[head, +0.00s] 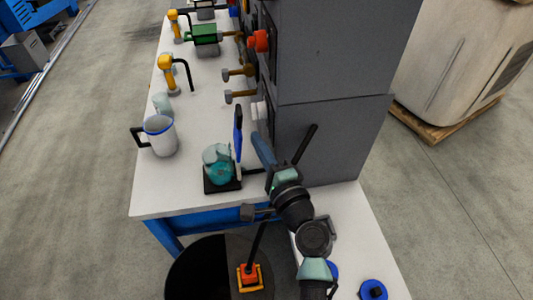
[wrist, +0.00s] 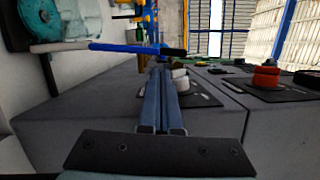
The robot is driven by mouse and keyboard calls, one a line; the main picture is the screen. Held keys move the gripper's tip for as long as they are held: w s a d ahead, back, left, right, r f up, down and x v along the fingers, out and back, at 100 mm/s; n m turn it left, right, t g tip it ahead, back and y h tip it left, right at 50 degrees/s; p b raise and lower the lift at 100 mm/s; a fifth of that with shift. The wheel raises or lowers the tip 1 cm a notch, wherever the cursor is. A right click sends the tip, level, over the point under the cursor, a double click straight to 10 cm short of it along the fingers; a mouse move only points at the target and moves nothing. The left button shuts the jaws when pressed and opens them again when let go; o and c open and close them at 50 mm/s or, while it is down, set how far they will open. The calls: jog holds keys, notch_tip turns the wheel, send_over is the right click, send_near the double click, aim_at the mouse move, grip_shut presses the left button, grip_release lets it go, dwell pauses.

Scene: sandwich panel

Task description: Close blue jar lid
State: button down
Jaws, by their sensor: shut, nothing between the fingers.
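The blue lid (head: 238,130) stands upright at the right edge of a black base (head: 222,187) on the white table. A teal rounded body (head: 217,163) sits on that base, left of the lid. In the wrist view the lid shows nearly edge-on as a blue and white strip (wrist: 112,47), with the teal body (wrist: 55,18) at the upper left. My gripper (head: 256,137) is shut and empty, just right of the lid. In the wrist view its blue fingers (wrist: 160,70) end close to the strip; I cannot tell whether they touch it.
A grey cabinet (head: 325,140) stands close on the right of my gripper. A white mug (head: 160,136) with a blue rim is left of the teal body. Yellow-handled tools (head: 167,65) and a green device (head: 205,35) stand farther back. The table's front left is clear.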

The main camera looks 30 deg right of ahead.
aim_at(238, 131)
jog(key=w, duration=0.3)
jog(key=shift+r, duration=0.15)
dwell(0.4)
jog(key=shift+w+a+n, duration=0.1)
jog(key=shift+a+n, duration=0.15)
jog(key=shift+n, duration=0.05)
